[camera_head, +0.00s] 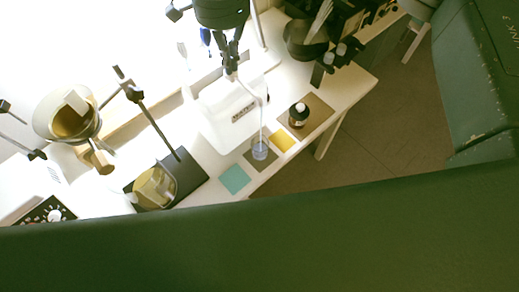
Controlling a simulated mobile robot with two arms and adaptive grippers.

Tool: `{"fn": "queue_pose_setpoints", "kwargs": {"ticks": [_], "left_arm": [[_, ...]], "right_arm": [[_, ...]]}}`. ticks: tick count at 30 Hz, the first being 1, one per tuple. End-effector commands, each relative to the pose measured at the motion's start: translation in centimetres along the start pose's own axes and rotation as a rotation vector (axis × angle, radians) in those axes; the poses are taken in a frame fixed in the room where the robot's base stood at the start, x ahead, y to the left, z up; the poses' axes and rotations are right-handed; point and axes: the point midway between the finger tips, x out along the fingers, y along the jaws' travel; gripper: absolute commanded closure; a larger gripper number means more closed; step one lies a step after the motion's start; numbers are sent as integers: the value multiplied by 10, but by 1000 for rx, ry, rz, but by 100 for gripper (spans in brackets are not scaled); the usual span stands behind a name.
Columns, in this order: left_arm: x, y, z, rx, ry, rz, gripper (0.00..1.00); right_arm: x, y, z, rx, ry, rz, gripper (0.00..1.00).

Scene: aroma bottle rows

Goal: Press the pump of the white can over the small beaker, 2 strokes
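The white can (222,112) stands on the white bench, with dark lettering on its side. Its thin pale spout (261,112) runs from the top of the can and drops toward the small beaker (260,151). The beaker is clear, looks bluish and stands on a small dark mat below the spout's end. My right gripper (231,72) points down over the can from the top of the picture. Its fingers look closed together at the pump head, which they largely hide. I cannot tell whether they touch it. My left gripper is not in view.
Yellow (283,139) and teal (234,179) mats lie near the bench edge. A stand with a dark base (192,183) and glassware fills the left. Dark equipment (306,40) stands upper right.

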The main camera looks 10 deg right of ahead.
Motion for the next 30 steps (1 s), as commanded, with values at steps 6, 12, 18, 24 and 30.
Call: {"fn": "queue_pose_setpoints", "kwargs": {"ticks": [6,12,18,24,30], "left_arm": [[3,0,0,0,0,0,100],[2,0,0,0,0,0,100],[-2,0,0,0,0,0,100],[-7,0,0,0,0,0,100],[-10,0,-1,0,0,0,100]], "right_arm": [[6,1,0,0,-1,5,100],[5,2,0,0,-1,7,100],[-6,2,1,-1,-2,6,100],[-19,1,1,-1,-1,5,100],[-28,1,0,-1,-1,3,100]]}}
